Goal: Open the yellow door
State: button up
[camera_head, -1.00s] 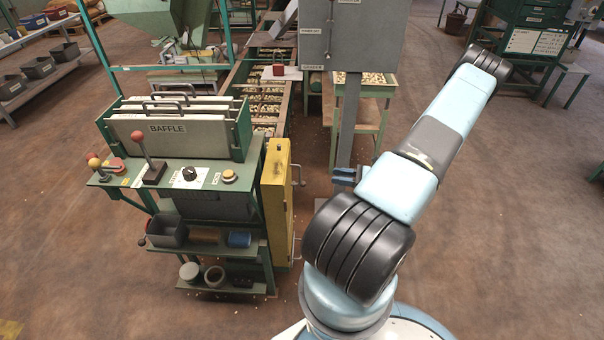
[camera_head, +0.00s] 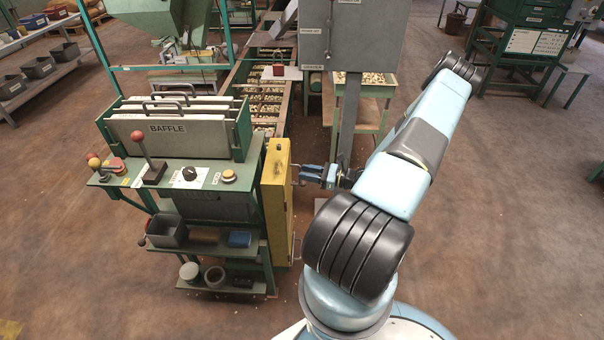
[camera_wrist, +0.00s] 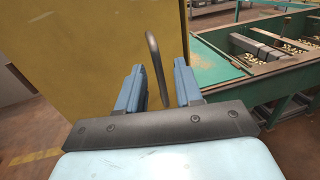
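The yellow door (camera_head: 275,200) is on the right side of the green control stand and looks shut. It fills the left of the wrist view (camera_wrist: 80,70). Its dark bar handle (camera_wrist: 155,65) stands out from the door's face. In the head view my gripper (camera_head: 305,174) is just right of the door, pointing left at it. In the wrist view my gripper (camera_wrist: 160,88) has its two blue fingers apart, with the lower part of the handle showing in the gap between them. I cannot tell whether either finger touches the handle.
The green stand (camera_head: 105,182) carries levers, a knob and a baffle rack (camera_head: 170,130). A grey post with a box (camera_head: 350,40) stands just behind my gripper. A nut conveyor (camera_head: 268,95) runs behind the door.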

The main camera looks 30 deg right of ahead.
jog(key=shift+x, duration=0.8)
grip_shut()
jog(key=shift+w+d+r, duration=0.1)
jog(key=shift+d, duration=0.05)
dwell(0.7)
